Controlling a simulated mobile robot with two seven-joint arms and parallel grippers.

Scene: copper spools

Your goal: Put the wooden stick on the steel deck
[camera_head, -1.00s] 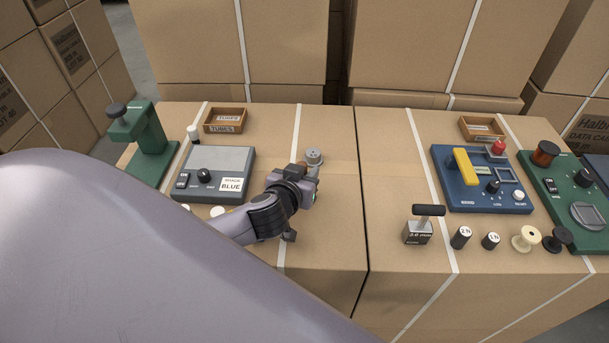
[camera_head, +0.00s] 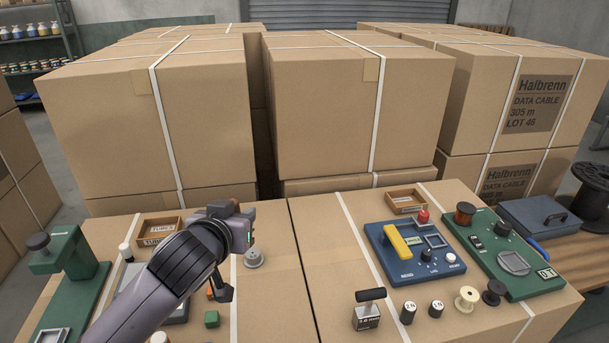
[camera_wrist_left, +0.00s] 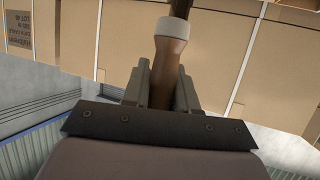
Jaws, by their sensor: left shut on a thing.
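My left gripper (camera_head: 243,218) is raised above the left cardboard-box worktop, its tip pointing away. In the left wrist view its fingers (camera_wrist_left: 160,85) are shut on the wooden stick (camera_wrist_left: 168,65), a brown shaft with a pale grey collar. The stick's far end runs out of the top of that view. A grey panel device (camera_head: 127,280), possibly the steel deck, lies on the left worktop, largely covered by my left arm. My right gripper is not in view.
A round grey metal piece (camera_head: 253,259) and a green block (camera_head: 211,319) stand near the arm. A green press (camera_head: 70,265) is at left, a wooden tray (camera_head: 160,230) behind. Blue (camera_head: 415,262) and green (camera_head: 512,262) devices sit right. Tall cartons (camera_head: 350,105) stand behind.

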